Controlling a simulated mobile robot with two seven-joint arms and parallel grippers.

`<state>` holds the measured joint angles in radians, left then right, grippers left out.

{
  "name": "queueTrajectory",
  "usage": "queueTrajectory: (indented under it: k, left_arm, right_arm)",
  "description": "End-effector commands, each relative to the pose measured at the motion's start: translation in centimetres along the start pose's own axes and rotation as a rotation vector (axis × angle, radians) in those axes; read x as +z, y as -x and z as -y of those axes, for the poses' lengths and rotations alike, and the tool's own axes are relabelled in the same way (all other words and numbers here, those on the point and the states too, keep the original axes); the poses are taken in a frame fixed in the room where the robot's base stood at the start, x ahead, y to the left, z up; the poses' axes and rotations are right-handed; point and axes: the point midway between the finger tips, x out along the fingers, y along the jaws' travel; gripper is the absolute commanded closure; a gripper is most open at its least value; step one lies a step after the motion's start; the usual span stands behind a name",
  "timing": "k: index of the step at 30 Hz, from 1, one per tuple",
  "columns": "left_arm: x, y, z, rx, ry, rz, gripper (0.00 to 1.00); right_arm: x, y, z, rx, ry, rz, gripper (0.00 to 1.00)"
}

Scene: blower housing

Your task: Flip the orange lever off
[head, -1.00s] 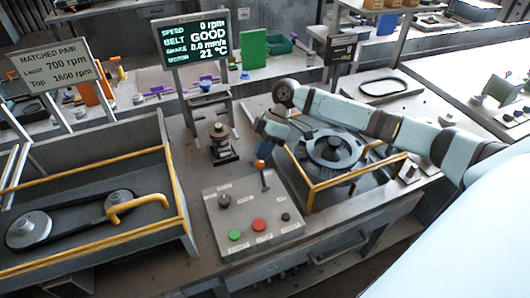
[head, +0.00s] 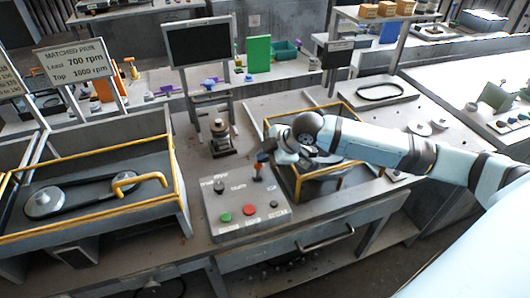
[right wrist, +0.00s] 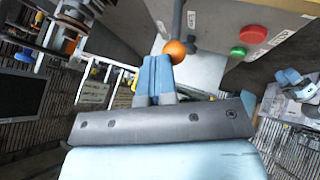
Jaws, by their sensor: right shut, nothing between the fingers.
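The orange-knobbed lever (head: 258,172) stands on the grey control box (head: 228,232), at its back right. My right gripper (head: 264,157) is at the lever's upper end, its arm coming in from the right. In the right wrist view the two blue fingers (right wrist: 154,78) are shut together and hold nothing. The orange knob (right wrist: 175,51) is right at the fingertips there, apparently touching or very close. A dark rod runs from the knob to the box. The gripper partly covers the lever in the head view, so its exact tilt is hard to tell. The left gripper is out of view.
The box also carries a green button (head: 225,217), a red button (head: 249,210) and dark knobs. The display screen (head: 201,42) behind is dark. A yellow-railed belt tray (head: 100,235) stands left. A yellow-framed blower housing (head: 300,185) lies under my right arm.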

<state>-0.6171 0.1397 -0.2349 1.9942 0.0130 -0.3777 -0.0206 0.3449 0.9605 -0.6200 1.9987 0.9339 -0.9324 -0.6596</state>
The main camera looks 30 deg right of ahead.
Motion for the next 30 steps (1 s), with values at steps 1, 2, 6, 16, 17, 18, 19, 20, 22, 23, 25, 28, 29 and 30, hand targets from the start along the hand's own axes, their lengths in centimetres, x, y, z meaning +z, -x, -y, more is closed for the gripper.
queueTrajectory:
  k: [1,2,6,16,17,18,19,20,22,23,25,28,29,30]
  left_arm:
    - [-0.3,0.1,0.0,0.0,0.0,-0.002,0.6]
    - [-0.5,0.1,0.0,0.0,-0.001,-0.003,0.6]
    - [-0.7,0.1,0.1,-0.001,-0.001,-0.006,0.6]
    - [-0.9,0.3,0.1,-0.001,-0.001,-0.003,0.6]
    - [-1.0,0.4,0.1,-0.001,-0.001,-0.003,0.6]
    - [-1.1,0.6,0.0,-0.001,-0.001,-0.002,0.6]
    - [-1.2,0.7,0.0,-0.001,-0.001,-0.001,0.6]
    - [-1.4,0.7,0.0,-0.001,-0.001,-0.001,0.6]
    - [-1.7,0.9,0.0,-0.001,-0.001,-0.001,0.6]
    - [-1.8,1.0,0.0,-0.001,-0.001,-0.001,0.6]
    - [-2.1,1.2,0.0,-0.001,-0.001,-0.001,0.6]
    - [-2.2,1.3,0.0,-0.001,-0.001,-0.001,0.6]
    - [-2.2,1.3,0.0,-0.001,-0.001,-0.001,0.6]
    - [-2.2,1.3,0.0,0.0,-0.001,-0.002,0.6]
  right_arm:
    - [0.1,0.1,0.6,0.022,0.016,0.0,1.0]
    - [0.0,0.2,0.8,0.039,0.026,-0.002,1.0]
    - [0.1,0.2,1.2,0.069,0.04,-0.005,1.0]
    - [-0.1,0.4,1.0,0.066,0.038,-0.004,1.0]
    - [-0.1,0.5,1.0,0.066,0.038,-0.004,1.0]
    - [-0.2,0.6,0.9,0.066,0.038,-0.004,1.0]
    - [-0.3,0.7,0.8,0.066,0.038,-0.004,1.0]
    - [-0.4,0.8,0.8,0.066,0.038,-0.005,1.0]
    - [-0.5,1.1,0.6,0.067,0.038,-0.005,1.0]
    - [-0.6,1.2,0.6,0.067,0.038,-0.005,1.0]
    - [-0.7,1.4,0.4,0.067,0.038,-0.005,1.0]
    - [-0.8,1.4,0.4,0.067,0.038,-0.005,1.0]
    - [-0.8,1.4,0.4,0.067,0.038,-0.005,1.0]
    - [-0.8,1.4,0.4,0.067,0.038,-0.005,1.0]
